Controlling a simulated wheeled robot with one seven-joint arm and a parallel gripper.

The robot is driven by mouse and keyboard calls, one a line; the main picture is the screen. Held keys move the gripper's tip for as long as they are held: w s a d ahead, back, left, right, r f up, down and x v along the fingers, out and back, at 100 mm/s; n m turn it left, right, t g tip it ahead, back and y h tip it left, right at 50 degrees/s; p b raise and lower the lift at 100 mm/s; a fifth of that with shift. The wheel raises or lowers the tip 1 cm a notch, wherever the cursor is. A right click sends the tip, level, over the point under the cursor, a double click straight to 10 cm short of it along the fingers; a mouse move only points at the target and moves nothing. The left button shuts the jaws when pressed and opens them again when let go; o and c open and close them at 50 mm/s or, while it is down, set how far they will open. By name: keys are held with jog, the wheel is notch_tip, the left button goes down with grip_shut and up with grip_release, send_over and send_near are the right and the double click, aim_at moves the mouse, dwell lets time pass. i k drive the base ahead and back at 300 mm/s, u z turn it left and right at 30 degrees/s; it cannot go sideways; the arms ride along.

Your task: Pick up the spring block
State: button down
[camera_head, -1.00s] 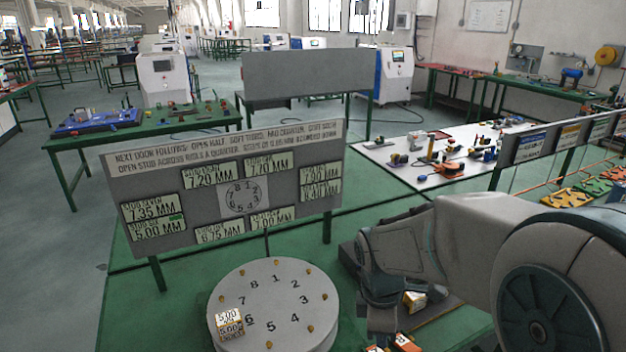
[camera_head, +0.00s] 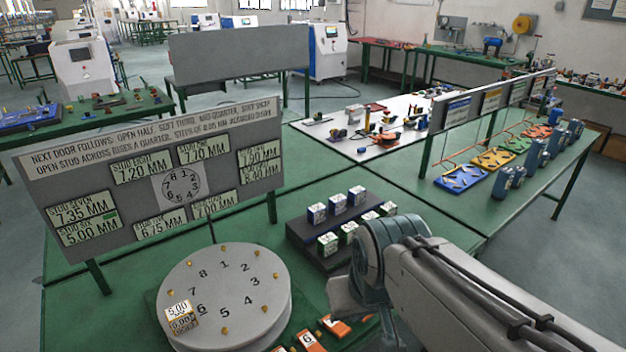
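I cannot tell which block is the spring block, as the labels are too small to read. A dark stepped stand (camera_head: 306,245) holds several small blocks with white tops. A blue block (camera_head: 317,214) is at the left of its back row, and a green block (camera_head: 327,244) is at the left of its front row. My gripper (camera_head: 345,296) is at the lower middle, in front of the stand and right of the round dial (camera_head: 238,318). Its fingers cannot be made out, and no block is seen in it. My arm hides the stand's right front part.
A board with millimetre labels (camera_head: 105,205) stands behind the dial. A yellow and white block (camera_head: 179,317) sits on the dial's left side. Orange pieces (camera_head: 311,341) lie by my gripper.

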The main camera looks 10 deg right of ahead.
aim_at(338, 203)
jog(key=z, duration=2.25)
jog(key=i, duration=2.15)
jog(key=u, duration=3.2)
jog(key=i, duration=0.2)
jog(key=u, duration=0.25)
